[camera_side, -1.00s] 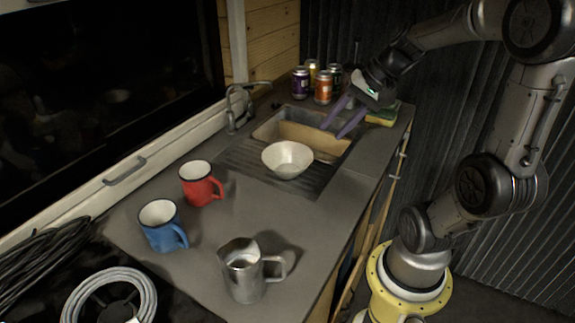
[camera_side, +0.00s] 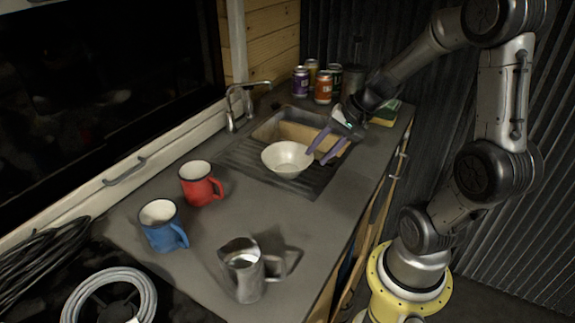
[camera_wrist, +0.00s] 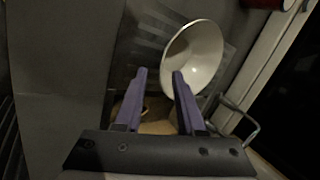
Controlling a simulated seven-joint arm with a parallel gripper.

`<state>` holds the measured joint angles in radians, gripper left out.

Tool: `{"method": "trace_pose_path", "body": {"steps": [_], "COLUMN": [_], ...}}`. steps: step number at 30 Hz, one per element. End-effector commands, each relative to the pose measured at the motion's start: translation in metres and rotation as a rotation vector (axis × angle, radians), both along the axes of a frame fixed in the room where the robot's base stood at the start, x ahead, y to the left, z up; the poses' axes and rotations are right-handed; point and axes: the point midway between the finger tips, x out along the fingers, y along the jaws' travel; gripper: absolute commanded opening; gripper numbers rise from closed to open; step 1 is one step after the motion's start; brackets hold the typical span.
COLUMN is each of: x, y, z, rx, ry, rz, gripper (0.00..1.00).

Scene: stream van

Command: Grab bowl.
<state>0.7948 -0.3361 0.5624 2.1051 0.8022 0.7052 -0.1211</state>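The white bowl (camera_side: 287,160) sits upright on the ribbed drainboard beside the sink in the side view. It also shows in the wrist view (camera_wrist: 197,52), just beyond the fingers. My gripper (camera_side: 317,157) is open, with two purple fingers apart. In the side view it is over the near right side of the sink, close to the bowl's right rim. In the wrist view the gripper (camera_wrist: 159,73) has one fingertip overlapping the bowl's left edge in the picture. I cannot tell if it touches. Nothing is held between the fingers.
The sink basin (camera_side: 270,128) and faucet (camera_side: 240,100) lie behind the bowl. Several cans (camera_side: 323,87) stand at the back. A red mug (camera_side: 200,184), a blue mug (camera_side: 161,226) and a metal pitcher (camera_side: 246,270) stand in front. The counter between them and the bowl is clear.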

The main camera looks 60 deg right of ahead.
Motion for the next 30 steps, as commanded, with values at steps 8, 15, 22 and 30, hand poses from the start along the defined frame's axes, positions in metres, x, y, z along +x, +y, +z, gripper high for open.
{"method": "trace_pose_path", "body": {"steps": [8,15,22,30], "x": [0.022,0.025,0.024,0.024], "y": [0.008,0.008,0.008,0.008], "z": [-0.029,-0.033,-0.033,-0.032], "rx": [0.002,-0.001,-0.001,-0.001], "ry": [0.002,0.0,0.0,0.0], "rz": [0.004,0.001,0.001,0.001], "gripper": [0.39,0.39,0.1,0.0]}}
